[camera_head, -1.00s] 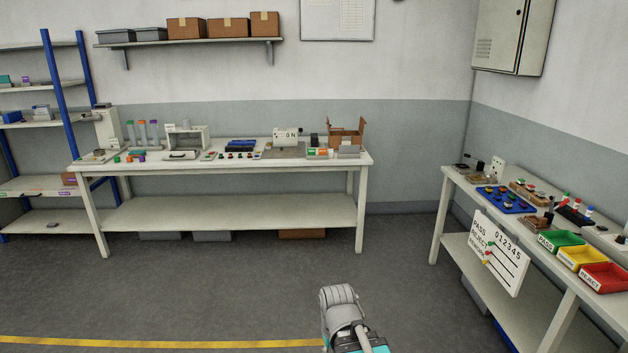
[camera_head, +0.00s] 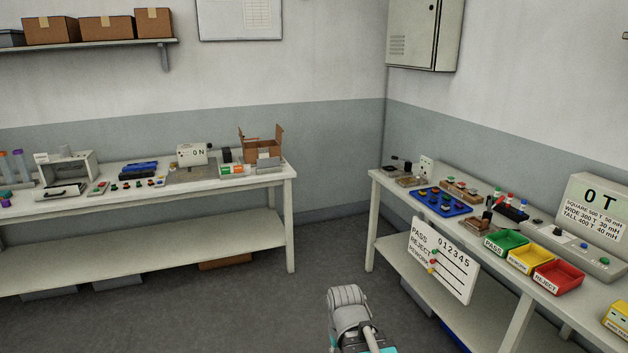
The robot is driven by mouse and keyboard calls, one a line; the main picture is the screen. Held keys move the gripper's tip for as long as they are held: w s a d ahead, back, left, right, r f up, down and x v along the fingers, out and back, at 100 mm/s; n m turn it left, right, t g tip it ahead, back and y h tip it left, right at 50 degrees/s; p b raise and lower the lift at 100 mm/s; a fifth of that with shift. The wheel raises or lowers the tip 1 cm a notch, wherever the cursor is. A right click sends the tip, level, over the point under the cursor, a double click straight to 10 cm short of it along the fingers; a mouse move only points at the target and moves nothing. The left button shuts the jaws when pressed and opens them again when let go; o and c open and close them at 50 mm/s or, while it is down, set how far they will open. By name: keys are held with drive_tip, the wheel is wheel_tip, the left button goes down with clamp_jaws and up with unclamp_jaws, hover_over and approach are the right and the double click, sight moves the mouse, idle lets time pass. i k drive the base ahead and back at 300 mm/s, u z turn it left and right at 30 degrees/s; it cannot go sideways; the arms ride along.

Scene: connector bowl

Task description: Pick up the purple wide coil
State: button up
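I cannot pick out the purple wide coil for certain. A blue tray (camera_head: 422,207) on the right bench holds several small coloured parts, too small to tell by shape. A small purplish piece (camera_head: 6,194) shows at the left edge on the back bench; its shape is unclear. A grey and teal part of my own arm shows at the bottom middle. My gripper is not in view.
The back bench (camera_head: 150,215) and the right bench (camera_head: 372,178) leave open floor (camera_head: 300,300) between them. Green (camera_head: 508,243), yellow (camera_head: 528,260) and red (camera_head: 558,278) bins line the right bench's front. A white score board (camera_head: 452,272) hangs below its edge.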

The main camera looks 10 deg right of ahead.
sight(459, 204)
drive_tip(key=z, duration=0.5)
drive_tip(key=i, duration=1.05)
drive_tip(key=z, duration=0.55)
drive_tip(key=k, duration=0.6)
drive_tip(key=z, duration=0.15)
drive_tip(key=i, duration=0.6)
drive_tip(key=u, duration=0.05)
